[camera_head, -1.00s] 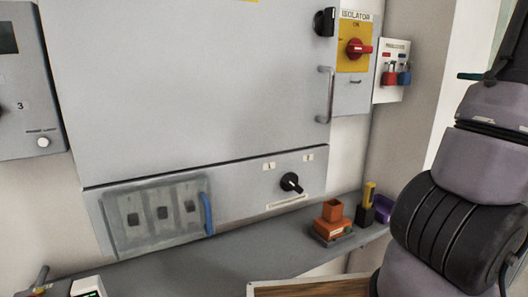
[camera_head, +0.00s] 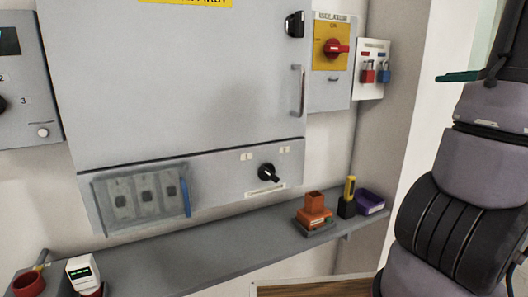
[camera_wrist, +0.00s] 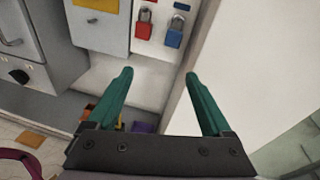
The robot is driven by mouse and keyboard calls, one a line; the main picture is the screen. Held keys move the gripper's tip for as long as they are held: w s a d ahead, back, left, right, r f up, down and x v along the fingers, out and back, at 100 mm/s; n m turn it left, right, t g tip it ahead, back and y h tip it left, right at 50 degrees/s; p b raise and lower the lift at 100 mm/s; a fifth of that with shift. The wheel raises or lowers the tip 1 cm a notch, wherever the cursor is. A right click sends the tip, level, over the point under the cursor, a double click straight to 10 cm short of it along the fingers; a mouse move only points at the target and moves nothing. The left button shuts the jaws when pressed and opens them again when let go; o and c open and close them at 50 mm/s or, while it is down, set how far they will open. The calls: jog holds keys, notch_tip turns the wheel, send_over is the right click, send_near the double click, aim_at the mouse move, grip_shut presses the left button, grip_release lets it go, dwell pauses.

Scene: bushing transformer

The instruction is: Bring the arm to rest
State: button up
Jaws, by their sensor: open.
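My gripper (camera_wrist: 158,100) shows in the wrist view with its two green fingers wide apart and nothing between them. The wall and shelf lie beyond the fingers, and the padlock board (camera_wrist: 165,22) is above them in the picture. In the head view my arm stands at the right side, and one green finger (camera_head: 458,77) shows at its upper end. The gripper touches nothing that I can see.
A grey cabinet (camera_head: 180,80) and a yellow isolator panel with a red knob (camera_head: 337,47) are on the wall. The shelf (camera_head: 180,246) holds an orange block (camera_head: 314,206), a purple bin (camera_head: 370,202), a yellow-topped tool (camera_head: 349,188) and a white meter (camera_head: 83,272).

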jog(key=s+a+f+n+g, duration=0.15)
jog(key=a+n+g, duration=0.6)
jog(key=a, duration=1.05)
jog(key=s+a+f+n+h, duration=0.2)
jog(key=s+a+n+h, duration=0.4)
jog(key=n, duration=1.1)
jog(key=s+a, duration=0.4)
jog(key=a, duration=0.3)
jog(key=shift+s+f+t, duration=0.2)
jog(key=shift+s+t, duration=0.15)
